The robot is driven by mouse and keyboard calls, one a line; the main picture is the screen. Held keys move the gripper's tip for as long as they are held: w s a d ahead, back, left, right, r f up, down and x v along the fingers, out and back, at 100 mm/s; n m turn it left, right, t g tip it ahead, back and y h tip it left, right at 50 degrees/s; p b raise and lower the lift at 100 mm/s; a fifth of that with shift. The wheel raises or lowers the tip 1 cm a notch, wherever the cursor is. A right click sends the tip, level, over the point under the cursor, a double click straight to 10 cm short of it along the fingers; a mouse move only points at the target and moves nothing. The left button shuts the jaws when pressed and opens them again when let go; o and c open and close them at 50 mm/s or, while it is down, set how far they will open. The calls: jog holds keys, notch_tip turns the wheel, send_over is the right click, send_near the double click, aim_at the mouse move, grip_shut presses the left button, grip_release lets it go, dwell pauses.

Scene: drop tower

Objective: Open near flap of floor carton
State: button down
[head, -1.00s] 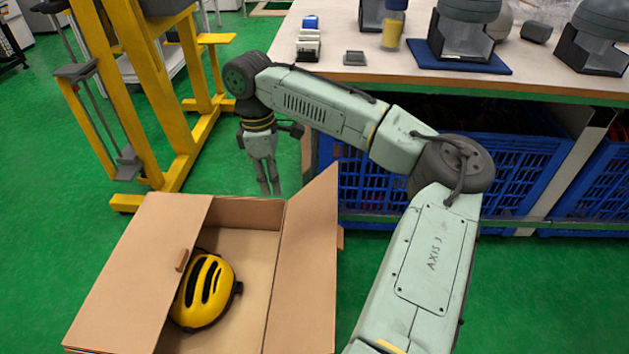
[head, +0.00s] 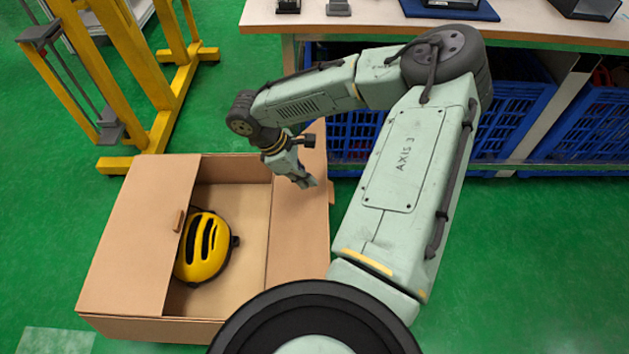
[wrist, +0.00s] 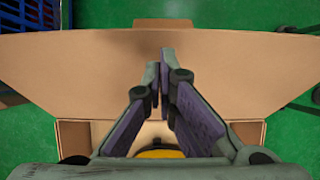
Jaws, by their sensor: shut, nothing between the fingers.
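The brown floor carton (head: 205,328) stands open at its middle. Its left flap (head: 135,240) lies over the left part of the opening, with a small brown tab (head: 179,220) at its inner edge. The right flap (head: 297,240) is raised and leans outward. A yellow and black helmet (head: 203,248) lies inside. My gripper (head: 309,183) is shut and empty, in front of the right flap's upper part. In the wrist view, the fingertips (wrist: 160,57) overlap a wide raised flap (wrist: 70,75). I cannot tell whether they touch it.
A workbench (head: 350,20) with blue crates (head: 520,115) beneath stands behind the carton. A yellow frame (head: 150,110) stands at the back left.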

aim_at(333, 192)
jog(key=shift+d+f, duration=0.85)
jog(key=shift+d, duration=0.25)
jog(key=d+f+y+p, duration=0.1)
jog(key=d, duration=0.1)
jog(key=d+f+y+p, duration=0.1)
jog(key=d+f, duration=0.1)
jog(key=shift+d+f+y+p, duration=0.3)
jog(key=shift+d+p, duration=0.05)
jog(key=shift+d+f, duration=0.2)
jog(key=shift+f, duration=0.1)
